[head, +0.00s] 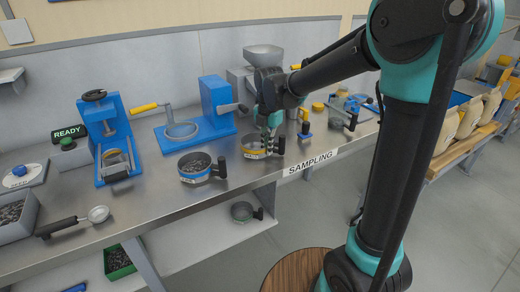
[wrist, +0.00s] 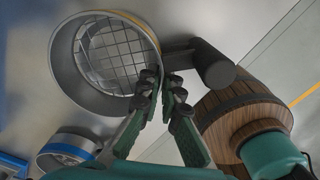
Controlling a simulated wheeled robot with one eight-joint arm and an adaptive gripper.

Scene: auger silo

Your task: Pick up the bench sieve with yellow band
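The bench sieve with yellow band (head: 249,151) sits on the steel bench, left of the SAMPLING label. In the wrist view the same sieve (wrist: 72,68) is a round grey pan with a wire mesh and a yellow stripe along its rim. Its dark handle (wrist: 213,65) sticks out to the right. My gripper (head: 267,146) is down at the sieve's handle side. In the wrist view my gripper (wrist: 161,82) has its two fingertips close together, with a narrow gap, where rim and handle meet. I cannot tell whether they press on the sieve.
Another sieve (head: 195,176) with dark contents and a blue band stands to the left. A blue press (head: 105,135) and a blue clamp stand (head: 215,97) are behind. A further sieve (head: 241,213) lies on the lower shelf. A wooden round top (head: 285,270) is in front.

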